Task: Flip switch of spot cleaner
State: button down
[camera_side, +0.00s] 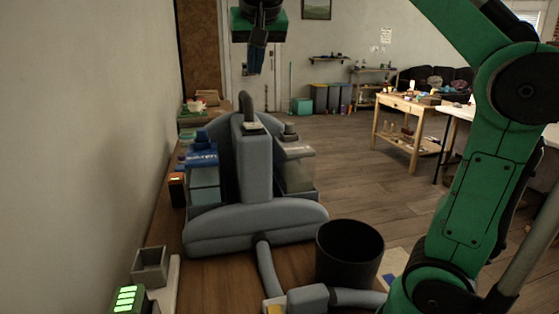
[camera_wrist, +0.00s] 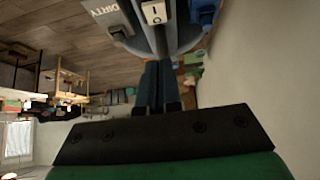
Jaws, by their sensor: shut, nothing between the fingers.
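The grey spot cleaner (camera_side: 255,222) stands upright on the wooden surface, with a blue-capped tank (camera_side: 203,178) on its left and a clear tank (camera_side: 297,172) on its right. Its switch (camera_wrist: 154,13) shows in the wrist view as a white rocker marked I and O, between the "DIRTY" tank (camera_wrist: 113,20) and the blue cap (camera_wrist: 204,8). In the side view the switch (camera_side: 252,128) is small on the top of the body, and its position is unclear. My gripper (camera_side: 254,72) is shut and empty, pointing down above the cleaner, apart from it. Its closed fingers (camera_wrist: 157,66) show in the wrist view.
The cleaner's upright handle (camera_side: 246,104) rises behind the switch. A black bin (camera_side: 349,254) and the grey hose (camera_side: 268,270) are in front. A wall stands close on the left. Small boxes (camera_side: 150,265) and a green-lit device (camera_side: 128,299) sit at front left.

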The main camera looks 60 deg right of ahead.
send_over(252, 124)
jog(key=s+a, duration=0.1)
notch_tip(252, 124, down, 6)
jog(key=shift+s+r, duration=0.1)
jog(key=shift+r, duration=0.15)
jog(key=shift+s+a+f, duration=0.1)
jog(key=shift+a+f, duration=0.05)
jog(key=shift+f, duration=0.45)
jog(key=shift+s+a+f, duration=0.1)
jog(key=shift+f, duration=0.45)
jog(key=shift+a+f, duration=0.1)
jog(key=shift+f, duration=0.6)
jog(key=shift+s+f, duration=0.1)
jog(key=shift+f, duration=0.25)
jog(key=shift+r, duration=0.2)
jog(key=shift+r, duration=0.65)
jog(key=shift+r, duration=0.1)
